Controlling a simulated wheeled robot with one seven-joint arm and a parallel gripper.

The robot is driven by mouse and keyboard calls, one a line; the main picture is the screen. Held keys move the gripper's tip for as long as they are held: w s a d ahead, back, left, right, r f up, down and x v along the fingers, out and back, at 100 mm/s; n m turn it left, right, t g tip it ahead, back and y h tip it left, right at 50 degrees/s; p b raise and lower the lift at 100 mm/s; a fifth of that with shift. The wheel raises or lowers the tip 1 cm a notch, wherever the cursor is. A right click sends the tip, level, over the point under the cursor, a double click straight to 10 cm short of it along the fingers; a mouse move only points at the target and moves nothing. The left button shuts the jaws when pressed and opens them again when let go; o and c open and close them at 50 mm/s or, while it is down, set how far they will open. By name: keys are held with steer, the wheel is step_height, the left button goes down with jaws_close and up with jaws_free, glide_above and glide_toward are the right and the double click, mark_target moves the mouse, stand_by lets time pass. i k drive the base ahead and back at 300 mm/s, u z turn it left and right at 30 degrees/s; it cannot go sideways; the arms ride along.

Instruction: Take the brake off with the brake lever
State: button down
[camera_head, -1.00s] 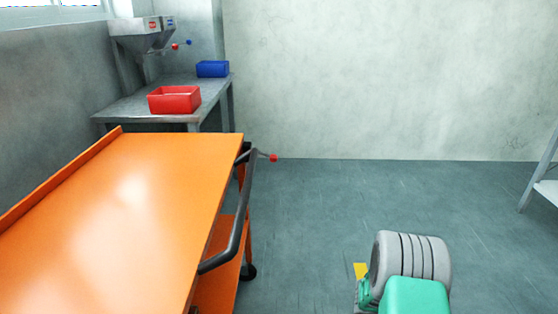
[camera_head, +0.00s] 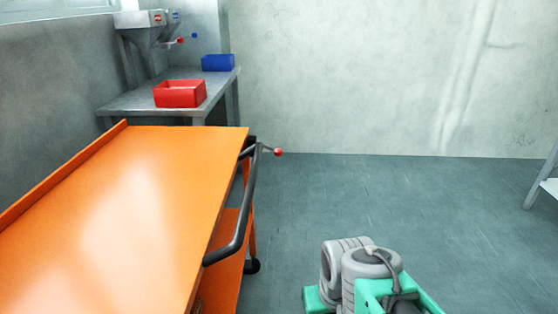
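The orange cart (camera_head: 130,200) fills the lower left of the head view. A short lever with a red ball knob (camera_head: 278,152) sticks out to the right from the cart's far right corner, by the top of the dark push handle (camera_head: 244,215). It looks like the brake lever; its mechanism is too small to make out. My grey and green arm links show at the bottom right, well apart from the lever. My gripper itself is not in view.
A grey bench (camera_head: 132,100) behind the cart holds a red bin (camera_head: 180,94) and a blue bin (camera_head: 217,62). Hoppers (camera_head: 145,25) with red and blue knobs stand over it. A rack (camera_head: 545,180) stands at the right edge. The floor (camera_head: 400,195) between is clear.

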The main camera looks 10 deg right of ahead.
mark_target(278, 152)
steer(key=z, duration=1)
steer(key=i, duration=1.6)
steer(key=u, duration=3.95)
